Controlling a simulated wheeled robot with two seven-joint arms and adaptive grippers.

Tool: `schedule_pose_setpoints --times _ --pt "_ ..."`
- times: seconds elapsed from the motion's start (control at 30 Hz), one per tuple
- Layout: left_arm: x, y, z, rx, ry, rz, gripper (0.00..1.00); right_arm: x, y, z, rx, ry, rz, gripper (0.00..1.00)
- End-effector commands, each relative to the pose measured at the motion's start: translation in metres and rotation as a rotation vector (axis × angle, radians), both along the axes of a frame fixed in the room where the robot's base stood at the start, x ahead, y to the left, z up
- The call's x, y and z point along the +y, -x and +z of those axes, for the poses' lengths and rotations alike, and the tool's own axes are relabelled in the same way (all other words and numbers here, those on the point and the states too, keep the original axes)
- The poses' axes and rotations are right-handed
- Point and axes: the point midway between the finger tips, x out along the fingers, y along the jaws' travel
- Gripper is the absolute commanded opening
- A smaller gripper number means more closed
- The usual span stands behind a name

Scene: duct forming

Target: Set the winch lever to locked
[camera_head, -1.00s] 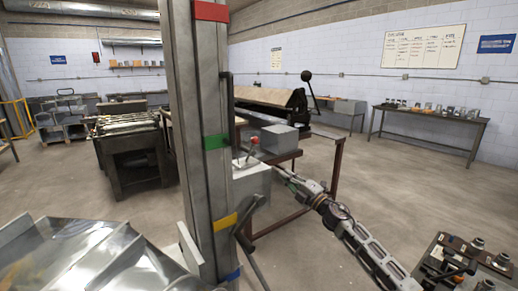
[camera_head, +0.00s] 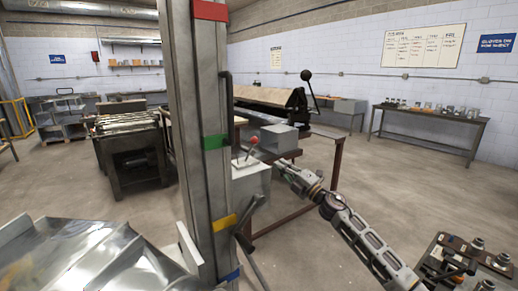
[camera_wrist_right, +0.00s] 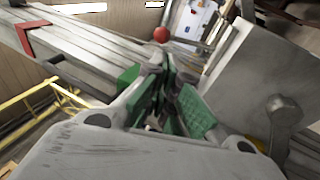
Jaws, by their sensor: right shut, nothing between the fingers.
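The winch lever has a red ball knob (camera_head: 253,141) on a thin stem. It rises from the top of a light grey box (camera_head: 252,184) beside the tall metal mast (camera_head: 202,130). The stem leans to the right in the head view. My right gripper (camera_head: 279,166) is shut and empty, just right of the box and below the knob, with a visible gap to the knob. In the right wrist view the knob (camera_wrist_right: 161,34) shows beyond the closed green-padded fingers (camera_wrist_right: 166,76). The lever's markings cannot be read. My left gripper is not in view.
The mast carries red, green, yellow and blue bands. A black-handled crank (camera_head: 250,213) sits low on its right side. A bending machine with a black ball handle (camera_head: 306,76) stands behind. Shiny sheet metal (camera_head: 80,262) lies at front left.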

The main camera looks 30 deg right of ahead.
Motion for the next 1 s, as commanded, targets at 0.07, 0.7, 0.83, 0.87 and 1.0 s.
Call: schedule_pose_setpoints --times 0.07,0.7,0.83,0.87,1.0 --pt "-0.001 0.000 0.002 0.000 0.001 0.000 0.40 0.001 -0.005 0.003 -0.001 0.000 0.000 0.00" --pt "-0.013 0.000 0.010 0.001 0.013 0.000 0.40 0.009 -0.042 0.016 -0.001 -0.001 -0.001 0.00" --pt "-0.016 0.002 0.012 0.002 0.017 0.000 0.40 0.011 -0.049 0.018 -0.001 -0.001 -0.001 0.00" --pt "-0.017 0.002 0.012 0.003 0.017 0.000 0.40 0.011 -0.051 0.019 -0.001 -0.001 -0.001 0.00" --pt "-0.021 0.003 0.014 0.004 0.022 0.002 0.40 0.014 -0.059 0.022 0.000 0.000 -0.001 0.00"
